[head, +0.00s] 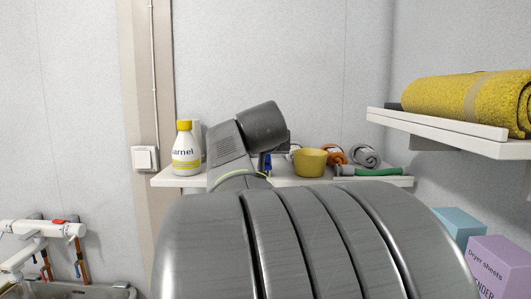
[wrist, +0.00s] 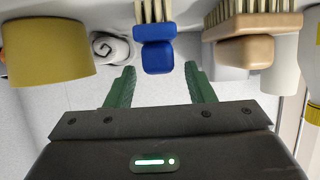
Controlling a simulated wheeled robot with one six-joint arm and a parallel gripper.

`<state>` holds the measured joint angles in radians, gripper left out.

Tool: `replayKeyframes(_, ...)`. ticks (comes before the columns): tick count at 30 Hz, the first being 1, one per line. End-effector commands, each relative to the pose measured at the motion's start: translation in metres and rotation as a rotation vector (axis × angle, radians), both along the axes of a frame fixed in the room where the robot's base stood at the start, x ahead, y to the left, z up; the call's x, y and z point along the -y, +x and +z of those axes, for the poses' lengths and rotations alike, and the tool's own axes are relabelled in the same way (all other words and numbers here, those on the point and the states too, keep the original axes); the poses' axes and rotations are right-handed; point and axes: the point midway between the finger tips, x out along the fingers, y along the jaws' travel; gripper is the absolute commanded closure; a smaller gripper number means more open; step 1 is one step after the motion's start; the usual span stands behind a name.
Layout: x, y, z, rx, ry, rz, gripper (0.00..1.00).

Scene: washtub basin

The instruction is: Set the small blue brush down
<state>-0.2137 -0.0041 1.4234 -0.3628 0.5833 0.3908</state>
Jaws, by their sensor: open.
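The small blue brush (wrist: 155,52) is in front of my gripper (wrist: 160,70) in the wrist view, which looks upside down. Its pale bristles point to the top of that picture, toward the shelf side, and are cut off by the edge. My gripper's green fingers are open and apart, with nothing held between them. The brush lies just beyond the fingertips, midway between them. In the head view, a bit of blue (head: 264,162) shows beside my arm, above the white wall shelf (head: 285,181); my arm hides most of that spot.
A yellow bowl (head: 309,162) stands close to the brush on one side, a wooden brush (wrist: 245,45) on the other. A bottle (head: 186,153), a rolled grey cloth (head: 364,155) and a green-handled item (head: 378,171) share the shelf. An upper shelf (head: 440,125) carries a yellow roll (head: 455,97).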

Motion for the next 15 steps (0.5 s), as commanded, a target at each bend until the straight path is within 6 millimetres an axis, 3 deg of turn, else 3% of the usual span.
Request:
replayKeyframes(9,-0.001,-0.061,0.024,0.005,0.001,0.003,0.51)
replayKeyframes(15,-0.001,-0.085,0.035,0.003,0.000,0.002,0.51)
